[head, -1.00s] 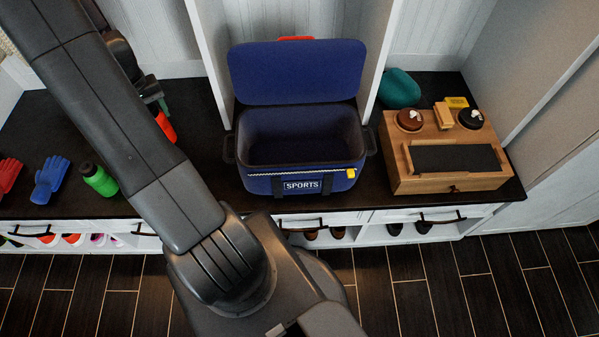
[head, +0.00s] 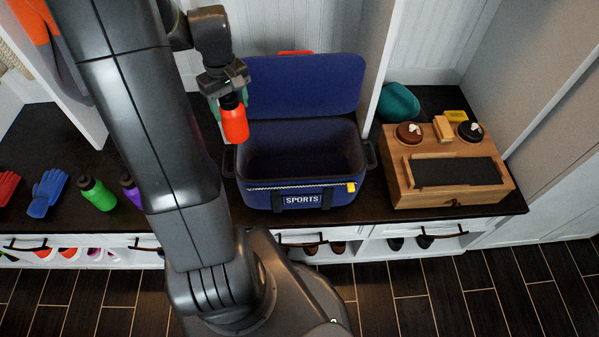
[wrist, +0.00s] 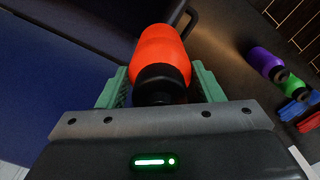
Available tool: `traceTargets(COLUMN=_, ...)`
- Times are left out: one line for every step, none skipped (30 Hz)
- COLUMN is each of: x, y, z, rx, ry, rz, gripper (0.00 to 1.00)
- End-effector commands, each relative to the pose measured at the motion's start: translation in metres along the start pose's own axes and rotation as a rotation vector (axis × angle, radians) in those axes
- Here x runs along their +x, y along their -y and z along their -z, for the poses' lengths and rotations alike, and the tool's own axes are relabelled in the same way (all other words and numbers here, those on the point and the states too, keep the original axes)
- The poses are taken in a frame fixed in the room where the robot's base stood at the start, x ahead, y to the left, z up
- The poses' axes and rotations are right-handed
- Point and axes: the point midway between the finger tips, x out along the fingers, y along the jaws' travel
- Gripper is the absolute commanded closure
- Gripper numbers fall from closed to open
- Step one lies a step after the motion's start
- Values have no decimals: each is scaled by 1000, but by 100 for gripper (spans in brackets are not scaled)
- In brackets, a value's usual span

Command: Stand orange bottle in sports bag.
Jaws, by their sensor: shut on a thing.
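The orange bottle (head: 234,122) hangs upright, slightly tilted, from my gripper (head: 228,97). My gripper is shut on it near its black cap. In the wrist view the bottle (wrist: 162,52) sits between the green finger pads (wrist: 160,88). The blue sports bag (head: 262,197) stands open on the dark bench, its lid (head: 310,85) raised at the back. The bottle is above the bag's left side in the head view, higher than the rim. The bag's dark inside looks empty as far as I can see.
A wooden box (head: 430,186) stands to the right. A white divider (head: 385,55) rises behind the bag's right side.

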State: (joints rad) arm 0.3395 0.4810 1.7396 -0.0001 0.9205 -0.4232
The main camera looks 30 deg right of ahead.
Motion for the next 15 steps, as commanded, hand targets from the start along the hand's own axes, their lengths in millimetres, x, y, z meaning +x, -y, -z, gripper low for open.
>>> traceTargets(x=-8, y=-8, z=-11, rx=3, ry=1, rz=0, gripper=78)
traceTargets(x=-9, y=-11, z=-16, rx=-1, ry=1, rz=0, gripper=78)
traceTargets(x=-6, y=-16, z=-24, rx=-4, ry=1, rz=0, gripper=78)
traceTargets(x=0, y=-19, z=-29, rx=-6, ry=2, rz=1, gripper=78)
traceTargets(x=14, y=-22, z=-36, rx=-8, ry=5, rz=3, gripper=78)
traceTargets(x=25, y=-23, z=-37, rx=-13, ry=4, rz=2, gripper=78)
traceTargets(x=32, y=-24, z=-38, rx=-15, ry=3, rz=2, gripper=78)
traceTargets(x=38, y=-24, z=-39, rx=-16, ry=3, rz=2, gripper=78)
traceTargets(x=48, y=-25, z=-39, rx=-17, ry=3, rz=1, gripper=78)
traceTargets(x=54, y=-25, z=-40, rx=-18, ry=3, rz=2, gripper=78)
traceTargets(x=61, y=-25, z=-41, rx=-18, ry=4, rz=2, gripper=78)
traceTargets(x=69, y=-26, z=-41, rx=-18, ry=3, rz=2, gripper=78)
traceTargets(x=74, y=-26, z=-41, rx=-18, ry=2, rz=1, gripper=78)
traceTargets(x=81, y=-26, z=-41, rx=-18, ry=2, rz=1, gripper=78)
traceTargets(x=88, y=-26, z=-42, rx=-18, ry=2, rz=1, gripper=78)
